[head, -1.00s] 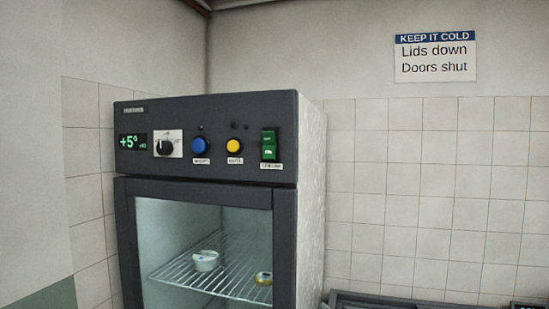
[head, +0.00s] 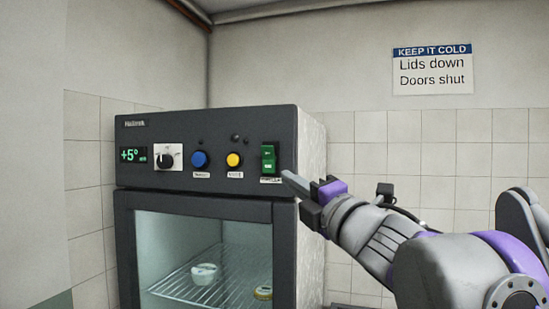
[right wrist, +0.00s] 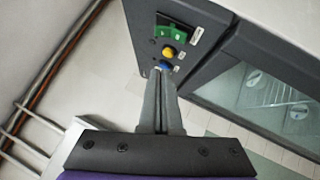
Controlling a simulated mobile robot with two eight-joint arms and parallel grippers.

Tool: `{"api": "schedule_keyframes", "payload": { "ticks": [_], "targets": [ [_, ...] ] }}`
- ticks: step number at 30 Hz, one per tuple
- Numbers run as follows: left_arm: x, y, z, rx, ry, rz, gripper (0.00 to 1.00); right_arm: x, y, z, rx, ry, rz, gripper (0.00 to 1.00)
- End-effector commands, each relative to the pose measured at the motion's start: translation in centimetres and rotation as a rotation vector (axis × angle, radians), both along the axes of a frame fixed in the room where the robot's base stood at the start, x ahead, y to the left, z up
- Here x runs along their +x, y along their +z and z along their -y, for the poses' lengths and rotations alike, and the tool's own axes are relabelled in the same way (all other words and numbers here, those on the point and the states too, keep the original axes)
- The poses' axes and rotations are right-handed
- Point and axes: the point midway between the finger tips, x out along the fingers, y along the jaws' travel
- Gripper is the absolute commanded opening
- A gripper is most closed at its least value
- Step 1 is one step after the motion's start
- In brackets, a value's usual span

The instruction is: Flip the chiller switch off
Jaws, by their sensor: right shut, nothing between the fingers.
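The chiller (head: 210,120) stands in the head view with its dark control panel at the top. The green rocker switch (head: 269,159) is at the panel's right end, above a small label. It also shows in the right wrist view (right wrist: 170,32), ahead of the fingers. My right gripper (head: 287,178) is shut and empty. In the head view its fingertips are just right of and slightly below the switch; whether they touch the panel I cannot tell. In the right wrist view the shut fingers (right wrist: 160,78) point toward the panel. My left gripper is not in view.
Left of the switch are a yellow button (head: 234,160), a blue button (head: 200,160), a dial (head: 167,157) and a +5° display (head: 133,155). The glass door (head: 170,250) below looks shut. A sign (head: 432,69) hangs on the wall at right.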

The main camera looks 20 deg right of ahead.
Motion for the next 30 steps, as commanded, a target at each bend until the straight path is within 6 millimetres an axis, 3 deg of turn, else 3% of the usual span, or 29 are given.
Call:
{"api": "schedule_keyframes", "payload": {
  "ticks": [13,15,22,30],
  "targets": [
    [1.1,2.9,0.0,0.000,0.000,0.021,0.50,8.5,2.8,-2.1,0.002,0.002,0.002,0.00],
    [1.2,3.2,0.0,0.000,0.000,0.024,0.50,9.4,3.1,-1.3,0.001,-0.002,0.003,0.00],
    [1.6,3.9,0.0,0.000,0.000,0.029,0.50,11.1,3.9,-0.1,0.001,-0.001,0.002,0.00],
    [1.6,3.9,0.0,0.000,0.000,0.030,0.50,11.4,3.9,0.1,0.001,-0.001,0.000,0.00]
  ]
}}
